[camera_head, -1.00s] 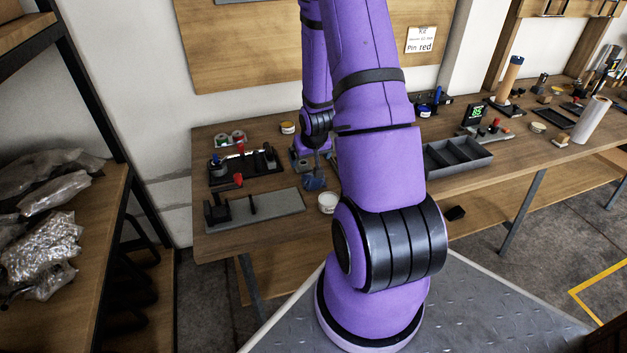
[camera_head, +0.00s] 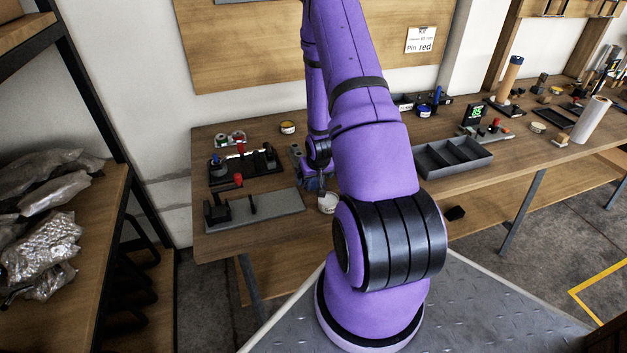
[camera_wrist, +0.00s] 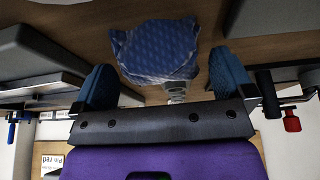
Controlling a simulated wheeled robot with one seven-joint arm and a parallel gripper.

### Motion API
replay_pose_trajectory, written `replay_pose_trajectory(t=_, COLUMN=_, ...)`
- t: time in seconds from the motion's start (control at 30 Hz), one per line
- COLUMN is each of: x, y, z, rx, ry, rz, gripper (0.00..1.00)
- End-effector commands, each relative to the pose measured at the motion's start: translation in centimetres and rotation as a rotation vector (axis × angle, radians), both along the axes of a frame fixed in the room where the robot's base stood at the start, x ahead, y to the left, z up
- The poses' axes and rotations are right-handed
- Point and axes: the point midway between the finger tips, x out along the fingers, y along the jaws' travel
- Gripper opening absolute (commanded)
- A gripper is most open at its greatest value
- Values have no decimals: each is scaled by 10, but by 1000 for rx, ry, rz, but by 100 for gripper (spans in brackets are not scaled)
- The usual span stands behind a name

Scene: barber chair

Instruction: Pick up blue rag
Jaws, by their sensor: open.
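The blue rag (camera_wrist: 155,50) lies crumpled on the wooden workbench, with a light pattern on it, in the upper middle of the wrist view. My gripper (camera_wrist: 163,82) is open, with one blue finger to the left of the rag and one to the right. The rag shows between and beyond the fingers; no contact can be made out. In the head view my gripper (camera_head: 314,180) is low over the bench behind a white tub, small and partly hidden by my arm. The rag cannot be told apart from the gripper there.
The white tub (camera_head: 327,202) stands close in front of my gripper. A grey plate with a black fixture (camera_head: 262,208) lies to the left, and a black rack with red-knobbed parts (camera_head: 245,165) behind it. A grey divided tray (camera_head: 453,157) sits to the right on the workbench (camera_head: 222,240).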

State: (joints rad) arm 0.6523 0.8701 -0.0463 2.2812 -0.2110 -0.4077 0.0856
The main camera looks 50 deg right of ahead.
Motion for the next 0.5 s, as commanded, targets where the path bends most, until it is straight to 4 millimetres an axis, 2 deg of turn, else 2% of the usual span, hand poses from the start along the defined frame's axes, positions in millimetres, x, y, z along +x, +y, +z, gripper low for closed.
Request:
replay_pose_trajectory(t=0.1, x=3, y=-2, z=-7, rx=0, ry=0, rz=0, gripper=100)
replay_pose_trajectory(t=0.37, x=3, y=-2, z=-8, rx=-1, ry=-1, rz=0, gripper=100)
replay_pose_trajectory(t=0.5, x=3, y=-2, z=-8, rx=0, ry=0, rz=0, gripper=70)
